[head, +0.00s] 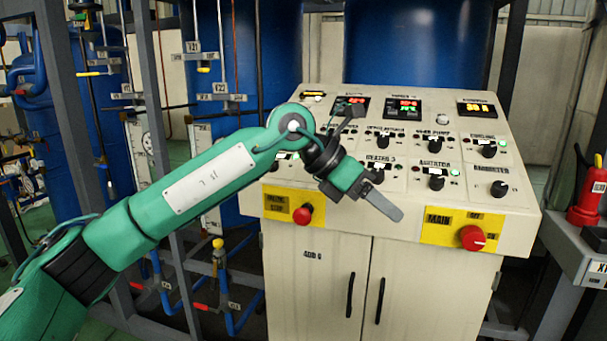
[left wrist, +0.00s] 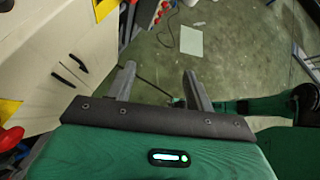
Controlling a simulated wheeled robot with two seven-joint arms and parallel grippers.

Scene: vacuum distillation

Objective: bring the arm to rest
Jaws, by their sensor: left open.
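My left arm reaches in from the left in the head view, green with dark joints. Its gripper (head: 366,200) hangs in front of the control panel (head: 462,205), over its lower front edge between the two yellow plates. In the left wrist view the two grey fingers of the left gripper (left wrist: 160,84) stand apart with nothing between them, and the floor shows beyond. The arm hides part of the panel's left side. I cannot tell whether the gripper touches the panel; a gap seems to show. My right gripper is not in view.
The panel carries several black knobs, lit displays, a red main switch (head: 472,238) and a red stop button (head: 302,214). Its cabinet (head: 320,285) has two black handles. Blue tanks (head: 405,42) and pipes stand behind. A red device (head: 590,195) is at right. Open floor (left wrist: 235,50) shows below.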

